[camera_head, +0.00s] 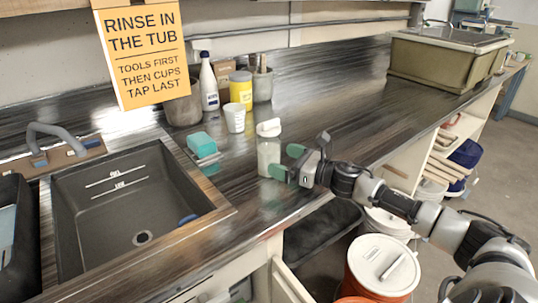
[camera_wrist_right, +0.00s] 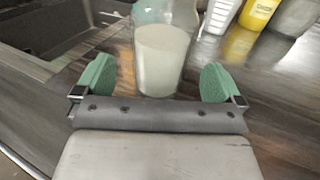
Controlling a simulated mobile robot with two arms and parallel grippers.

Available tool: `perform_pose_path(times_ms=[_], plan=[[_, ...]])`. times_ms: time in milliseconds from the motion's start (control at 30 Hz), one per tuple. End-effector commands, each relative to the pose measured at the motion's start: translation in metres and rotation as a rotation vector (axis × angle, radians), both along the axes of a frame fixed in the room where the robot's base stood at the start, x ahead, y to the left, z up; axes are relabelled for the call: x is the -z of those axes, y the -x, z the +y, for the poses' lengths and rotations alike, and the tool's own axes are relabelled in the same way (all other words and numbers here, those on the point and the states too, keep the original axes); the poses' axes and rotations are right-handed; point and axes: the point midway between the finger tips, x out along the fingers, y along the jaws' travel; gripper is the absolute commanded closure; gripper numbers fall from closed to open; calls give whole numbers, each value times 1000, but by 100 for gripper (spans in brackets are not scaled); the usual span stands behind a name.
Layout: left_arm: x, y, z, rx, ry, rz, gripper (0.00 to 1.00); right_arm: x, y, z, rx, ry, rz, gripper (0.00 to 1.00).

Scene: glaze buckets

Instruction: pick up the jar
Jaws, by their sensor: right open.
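The jar (camera_head: 268,152) is clear with a whitish content and a white lid, and stands upright on the dark counter right of the sink. It also shows in the right wrist view (camera_wrist_right: 163,60), where its top is cut off by the frame. My right gripper (camera_head: 287,162) reaches in from the right at the jar, with its green fingertips close to it. In the right wrist view the open gripper (camera_wrist_right: 157,83) has one green pad on each side of the jar's lower part, with gaps to both. My left gripper is not in view.
The sink (camera_head: 115,185) lies to the left. A teal sponge (camera_head: 202,144), a white cup (camera_head: 234,118), a yellow container (camera_head: 241,88) and a white bottle (camera_head: 208,82) stand behind the jar. An orange bucket (camera_head: 370,275) stands below the counter's front edge.

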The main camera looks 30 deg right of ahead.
Motion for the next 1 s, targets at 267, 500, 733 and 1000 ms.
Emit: perform_pose_path(times_ms=[267,500,733,1000], plan=[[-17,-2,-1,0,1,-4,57,-3,-32,15,0,-3,-3,2],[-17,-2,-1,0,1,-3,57,0,-39,19,0,0,-1,2],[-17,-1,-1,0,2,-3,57,0,-38,19,0,0,-1,20],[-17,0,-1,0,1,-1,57,0,-38,19,0,0,-1,61]])
